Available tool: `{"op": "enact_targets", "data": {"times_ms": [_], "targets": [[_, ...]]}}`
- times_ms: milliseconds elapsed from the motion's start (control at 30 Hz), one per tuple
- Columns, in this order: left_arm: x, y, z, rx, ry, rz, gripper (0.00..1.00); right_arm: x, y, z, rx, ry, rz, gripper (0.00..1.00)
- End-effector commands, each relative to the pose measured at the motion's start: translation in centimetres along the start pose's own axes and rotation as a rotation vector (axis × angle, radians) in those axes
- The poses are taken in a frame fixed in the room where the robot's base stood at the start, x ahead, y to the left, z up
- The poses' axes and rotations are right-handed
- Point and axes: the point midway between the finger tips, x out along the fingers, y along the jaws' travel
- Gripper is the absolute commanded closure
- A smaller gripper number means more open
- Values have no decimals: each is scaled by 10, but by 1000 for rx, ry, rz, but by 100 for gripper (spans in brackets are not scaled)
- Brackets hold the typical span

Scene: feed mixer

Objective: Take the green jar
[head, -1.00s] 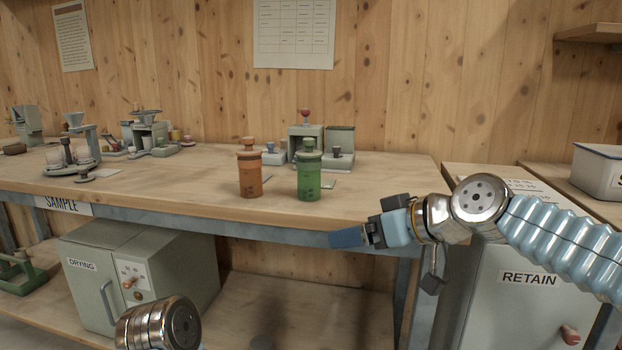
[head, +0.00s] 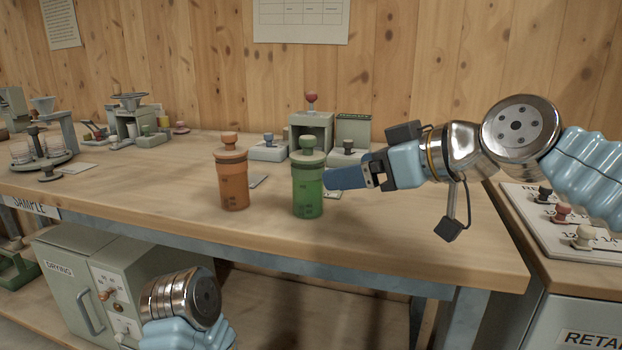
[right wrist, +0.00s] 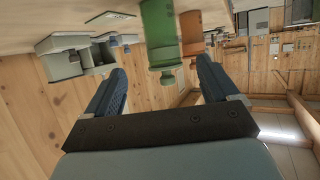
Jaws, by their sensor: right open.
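The green jar (head: 308,184) stands upright on the wooden bench, with a green knobbed lid. My right gripper (head: 345,178) is just to the right of it, with its fingers pointing left toward the jar. In the right wrist view the fingers (right wrist: 160,85) are spread apart and empty. The green jar (right wrist: 158,32) appears there upside down, beyond the fingertips and roughly between them. The orange jar (head: 232,178) stands to the left of the green one and also shows in the right wrist view (right wrist: 188,45). My left gripper is out of view; only part of that arm shows at the bottom.
Grey devices (head: 311,130) with knobs stand behind the jars. A balance-like stand (head: 42,140) and other apparatus are at the bench's left. A cabinet with a knobbed panel (head: 565,220) is at the right. The bench front (head: 400,245) is clear.

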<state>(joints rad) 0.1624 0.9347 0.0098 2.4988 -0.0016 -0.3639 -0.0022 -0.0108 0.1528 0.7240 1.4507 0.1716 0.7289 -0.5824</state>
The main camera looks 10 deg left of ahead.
Motion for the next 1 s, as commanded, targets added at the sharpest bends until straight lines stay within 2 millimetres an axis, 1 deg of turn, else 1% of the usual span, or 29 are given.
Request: {"op": "enact_targets", "data": {"times_ms": [33, 100, 200, 433, 600, 700, 800, 967, 1000], "targets": [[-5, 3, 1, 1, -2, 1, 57, 12, -1, -2, 0, -3, -6, 13], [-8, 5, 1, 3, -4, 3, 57, 27, -2, -2, 0, -3, -6, 13], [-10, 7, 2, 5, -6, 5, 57, 44, 0, -1, 1, -3, -4, 13], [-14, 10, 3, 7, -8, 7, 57, 65, -2, -1, 1, -1, -3, 13], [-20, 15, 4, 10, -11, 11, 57, 93, -4, -2, 1, -2, -4, 13], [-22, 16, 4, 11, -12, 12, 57, 105, -3, -1, 2, -2, -1, 13], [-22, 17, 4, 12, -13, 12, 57, 109, -3, -1, 1, 0, 0, 13], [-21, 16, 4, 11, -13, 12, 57, 109, -3, 0, 1, 0, 1, 13], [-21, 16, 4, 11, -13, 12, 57, 109, -3, 0, 1, 0, 1, 16]]}}
